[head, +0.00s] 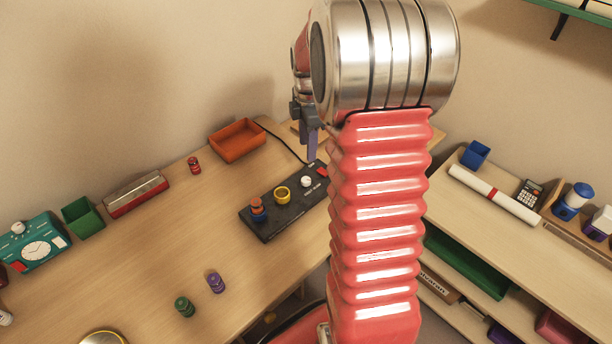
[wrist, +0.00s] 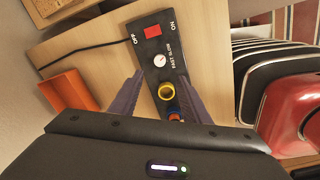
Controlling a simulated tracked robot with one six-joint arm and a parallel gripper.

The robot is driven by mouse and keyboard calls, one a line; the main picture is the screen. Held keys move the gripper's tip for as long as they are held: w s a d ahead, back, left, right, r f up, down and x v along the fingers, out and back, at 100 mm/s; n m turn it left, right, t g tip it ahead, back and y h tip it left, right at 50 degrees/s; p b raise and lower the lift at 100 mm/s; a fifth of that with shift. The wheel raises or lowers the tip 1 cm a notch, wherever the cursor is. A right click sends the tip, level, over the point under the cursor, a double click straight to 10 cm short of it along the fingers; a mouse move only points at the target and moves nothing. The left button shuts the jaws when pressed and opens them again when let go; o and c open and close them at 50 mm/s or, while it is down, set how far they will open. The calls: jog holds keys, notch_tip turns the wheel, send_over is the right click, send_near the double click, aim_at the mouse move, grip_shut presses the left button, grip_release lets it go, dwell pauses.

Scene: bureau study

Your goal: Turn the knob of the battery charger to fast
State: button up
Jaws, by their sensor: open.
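The battery charger is a long black box on the wooden desk, seen in the head view (head: 290,207) and the wrist view (wrist: 152,45). Its small white knob (head: 306,181) sits between a red switch (head: 322,172) and a yellow ring (head: 282,194). In the wrist view the knob (wrist: 160,58) lies beside the printed words FAST and SLOW; its setting is too small to tell. My gripper (wrist: 160,77) is open and empty, its fingers either side of the charger in that view. In the head view my gripper (head: 312,150) hangs above the charger's far end, apart from the knob.
Red and blue cylindrical pieces (head: 258,209) stand on the charger's near end. An orange tray (head: 237,140) is behind it, and a cable runs from its far end. Green (head: 184,307) and purple (head: 216,282) pieces stand in front. A shelf unit (head: 440,196) is at right.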

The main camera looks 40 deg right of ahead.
aim_at(307, 179)
jog(key=f, duration=1.3)
jog(key=shift+w+d+f, duration=0.1)
jog(key=shift+w+f, duration=0.2)
jog(key=shift+f, duration=0.1)
jog(key=shift+c, duration=0.6)
jog(key=c, duration=0.9)
